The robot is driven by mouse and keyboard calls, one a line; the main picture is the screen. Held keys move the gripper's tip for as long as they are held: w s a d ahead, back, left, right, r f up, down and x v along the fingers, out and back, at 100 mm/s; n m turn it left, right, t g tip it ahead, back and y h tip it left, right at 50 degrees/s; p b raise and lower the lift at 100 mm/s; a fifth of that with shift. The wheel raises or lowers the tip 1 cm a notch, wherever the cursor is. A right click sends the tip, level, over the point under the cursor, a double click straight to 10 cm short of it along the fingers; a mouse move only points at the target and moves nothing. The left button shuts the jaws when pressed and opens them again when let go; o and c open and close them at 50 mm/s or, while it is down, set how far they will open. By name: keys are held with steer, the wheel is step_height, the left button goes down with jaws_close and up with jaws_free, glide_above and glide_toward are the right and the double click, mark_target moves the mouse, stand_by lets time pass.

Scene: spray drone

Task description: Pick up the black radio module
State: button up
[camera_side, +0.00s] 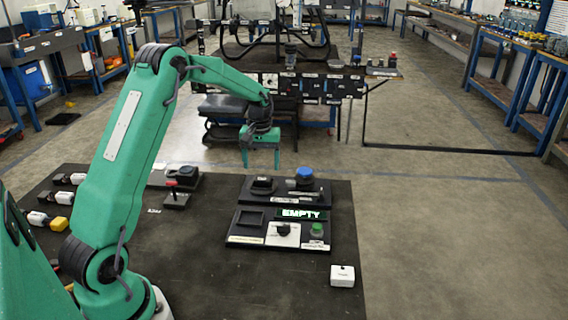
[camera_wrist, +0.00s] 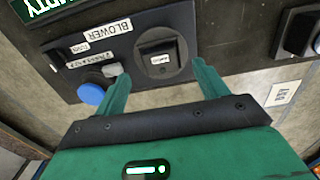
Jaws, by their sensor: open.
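A black block (camera_side: 187,171) sits on a dark stand beside a white part at the back left of the black table. It looks like the radio module, but no name on it can be read. A dark block with a pale edge shows at the upper right of the wrist view (camera_wrist: 300,30) and seems to be the same one. My gripper (camera_side: 261,164) is open and empty, pointing down above the blower panel. In the wrist view its fingers (camera_wrist: 160,70) frame a black square part with a white label (camera_wrist: 163,58) on that panel, apart from it.
The blower panel has a blue knob (camera_side: 304,173). In front are a lit EMPTY display (camera_side: 300,214), a shallow black tray (camera_side: 250,218), a dark knob (camera_side: 283,230) and a green button (camera_side: 317,230).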

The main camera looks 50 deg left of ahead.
mark_target(262, 178)
steer(key=shift+f, duration=0.15)
steer(key=shift+a+f, duration=0.1)
steer(key=shift+f, duration=2.35)
steer(key=shift+w, duration=0.1)
steer(key=c, duration=1.1)
